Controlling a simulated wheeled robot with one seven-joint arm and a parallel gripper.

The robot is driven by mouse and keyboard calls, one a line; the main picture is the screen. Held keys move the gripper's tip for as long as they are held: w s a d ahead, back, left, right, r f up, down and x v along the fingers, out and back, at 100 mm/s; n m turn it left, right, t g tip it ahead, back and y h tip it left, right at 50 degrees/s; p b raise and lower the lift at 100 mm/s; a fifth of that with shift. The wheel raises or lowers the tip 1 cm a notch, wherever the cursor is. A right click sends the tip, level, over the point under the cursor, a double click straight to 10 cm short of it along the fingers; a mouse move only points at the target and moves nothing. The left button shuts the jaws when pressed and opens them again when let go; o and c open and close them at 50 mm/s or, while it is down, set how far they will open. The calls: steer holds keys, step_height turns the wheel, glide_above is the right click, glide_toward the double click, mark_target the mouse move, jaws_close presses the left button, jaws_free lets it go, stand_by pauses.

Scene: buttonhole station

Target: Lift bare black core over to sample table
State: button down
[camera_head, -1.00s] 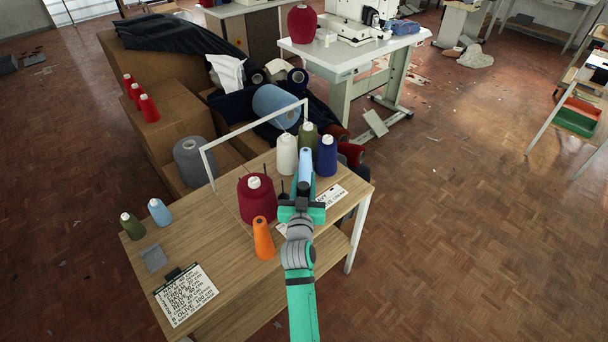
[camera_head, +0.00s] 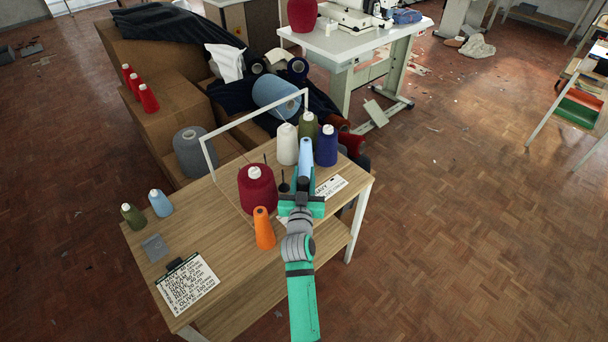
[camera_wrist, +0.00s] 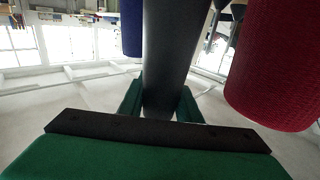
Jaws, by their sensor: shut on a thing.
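My gripper (camera_head: 303,188) is over the right part of a wooden table (camera_head: 215,238), among several thread cones. In the wrist view its green fingers (camera_wrist: 158,100) are closed around a plain dark core (camera_wrist: 172,50). In the head view the gripper and arm mostly hide this core. Whether its base touches the tabletop is hidden. A dark red cone (camera_head: 257,191) stands left of the gripper, a navy cone (camera_head: 326,146) to the right and a light blue cone (camera_head: 305,152) just beyond. No label marks which table is the sample table.
An orange cone (camera_head: 264,228) stands close to my arm. White (camera_head: 287,145) and olive (camera_head: 308,128) cones stand behind the gripper, near a white frame (camera_head: 250,112). A clipboard (camera_head: 188,284) lies front left. A white sewing table (camera_head: 340,45) stands behind.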

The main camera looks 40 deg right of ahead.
mark_target(303, 190)
steer(key=shift+f, duration=0.15)
steer(key=c, duration=1.2)
jaws_free()
steer(key=v, duration=1.1)
steer(key=shift+d, duration=0.1)
